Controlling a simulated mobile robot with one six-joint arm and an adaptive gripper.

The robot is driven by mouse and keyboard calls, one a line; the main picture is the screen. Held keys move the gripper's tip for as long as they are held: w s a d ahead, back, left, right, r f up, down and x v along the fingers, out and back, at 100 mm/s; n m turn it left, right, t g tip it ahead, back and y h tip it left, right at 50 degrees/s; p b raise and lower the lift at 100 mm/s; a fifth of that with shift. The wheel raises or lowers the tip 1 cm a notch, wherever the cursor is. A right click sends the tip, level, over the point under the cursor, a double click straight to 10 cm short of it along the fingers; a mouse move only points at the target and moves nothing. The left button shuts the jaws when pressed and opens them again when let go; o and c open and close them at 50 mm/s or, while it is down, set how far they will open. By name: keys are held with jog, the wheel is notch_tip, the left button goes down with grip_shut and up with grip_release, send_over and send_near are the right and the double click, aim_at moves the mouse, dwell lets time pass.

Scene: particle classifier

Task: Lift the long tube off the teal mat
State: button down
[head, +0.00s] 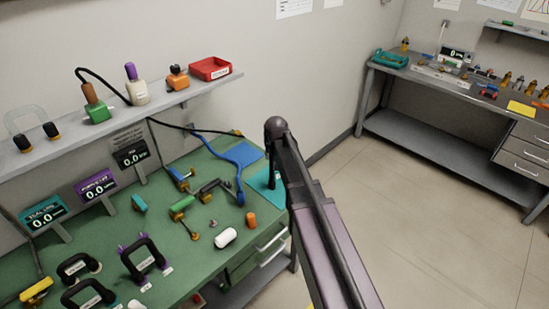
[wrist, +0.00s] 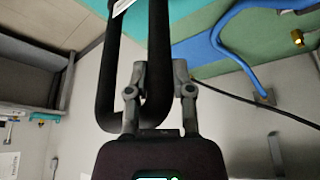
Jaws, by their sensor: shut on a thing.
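My gripper (wrist: 160,68) is in the wrist view, its two fingers on either side of one leg of a black U-shaped handle (wrist: 105,75), shut on it. A white label shows at the handle's top end, where it leaves the picture. I cannot tell whether the long tube's body is joined to it, as that part is out of frame. The teal mat (wrist: 188,14) lies beyond, at the top. In the head view the teal mat (head: 262,182) is at the green bench's right end, partly behind my arm, and my gripper is hidden there.
A blue hose (head: 241,185) and a blue mat (head: 245,153) lie beside the teal mat. Loose parts, including a white cylinder (head: 225,238) and an orange one (head: 251,219), stand close by. A wall shelf (head: 160,104) runs above the bench. Open floor (head: 420,200) lies right.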

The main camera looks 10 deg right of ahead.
jog(key=shift+r, duration=0.15)
notch_tip(320, 180, up, 2)
jog(key=shift+r+p, duration=0.15)
jog(key=shift+p, duration=1.1)
jog(key=shift+s+d+r+p, duration=0.2)
jog(key=shift+s+r+p, duration=0.3)
jog(key=shift+r+p, duration=0.1)
jog(key=s+d+r+p, duration=0.1)
jog(key=s+d, duration=0.6)
jog(key=s, duration=0.5)
jog(key=shift+s+d, duration=0.4)
jog(key=shift+r, duration=0.15)
jog(key=shift+r+p, duration=2.2)
jog(key=shift+p, duration=0.15)
